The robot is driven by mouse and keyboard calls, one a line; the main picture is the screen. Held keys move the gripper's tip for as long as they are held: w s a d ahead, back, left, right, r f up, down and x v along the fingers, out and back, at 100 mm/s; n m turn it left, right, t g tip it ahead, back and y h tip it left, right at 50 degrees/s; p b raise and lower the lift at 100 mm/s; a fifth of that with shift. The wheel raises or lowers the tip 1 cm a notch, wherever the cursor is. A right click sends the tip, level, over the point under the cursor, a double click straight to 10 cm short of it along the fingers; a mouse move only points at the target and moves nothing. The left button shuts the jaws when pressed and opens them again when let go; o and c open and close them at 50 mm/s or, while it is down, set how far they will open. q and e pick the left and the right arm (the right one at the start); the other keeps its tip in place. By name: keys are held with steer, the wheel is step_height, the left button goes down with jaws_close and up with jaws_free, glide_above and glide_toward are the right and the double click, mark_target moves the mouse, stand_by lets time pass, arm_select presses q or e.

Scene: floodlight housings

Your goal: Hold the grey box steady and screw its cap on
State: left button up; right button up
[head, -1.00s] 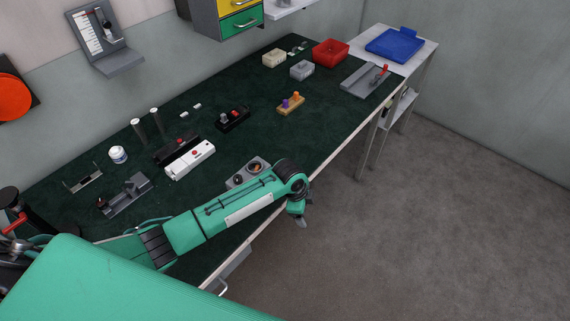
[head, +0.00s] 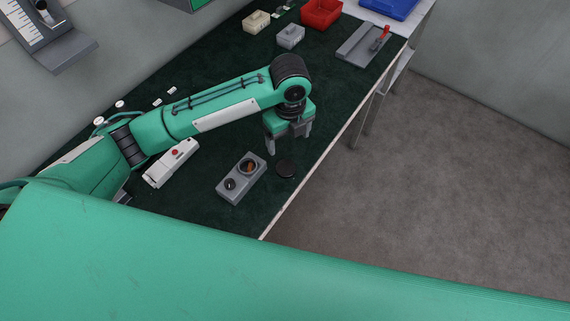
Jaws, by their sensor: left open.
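The grey box (head: 240,190) lies on the dark green bench mat near the front edge. Its top has two round features: one is an opening with something orange-brown inside, the other holds a black round part. A black disc, which looks like the cap (head: 286,168), lies flat on the mat just right of the box, apart from it. My left gripper (head: 288,144) points down above the mat, just beyond the cap, with its fingers apart and nothing between them. My right gripper is not in view.
A white box with a red button (head: 171,163) lies left of the grey box, close to my left arm. Farther back are a grey block (head: 291,36), a cream block (head: 256,22), a red bin (head: 321,13) and a grey tray (head: 359,46). The mat's middle right is clear.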

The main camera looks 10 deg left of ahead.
arm_select(q)
steer(key=p, duration=0.2)
glide_above(286, 167)
steer(key=f, duration=0.8)
steer(key=shift+s+d, duration=0.2)
steer(key=shift+d, duration=0.15)
steer(key=shift+f, duration=0.6)
steer(key=f+p, duration=0.2)
steer(key=f, duration=0.1)
steer(key=shift+w+a+f, duration=0.1)
steer(key=shift+a+f, duration=0.15)
steer(key=shift+a, duration=0.1)
steer(key=shift+f, duration=0.6)
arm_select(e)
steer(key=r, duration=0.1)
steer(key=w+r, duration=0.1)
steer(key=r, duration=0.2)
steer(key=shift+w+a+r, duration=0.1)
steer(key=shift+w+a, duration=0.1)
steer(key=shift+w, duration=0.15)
arm_select(q)
steer(key=shift+c, duration=0.4)
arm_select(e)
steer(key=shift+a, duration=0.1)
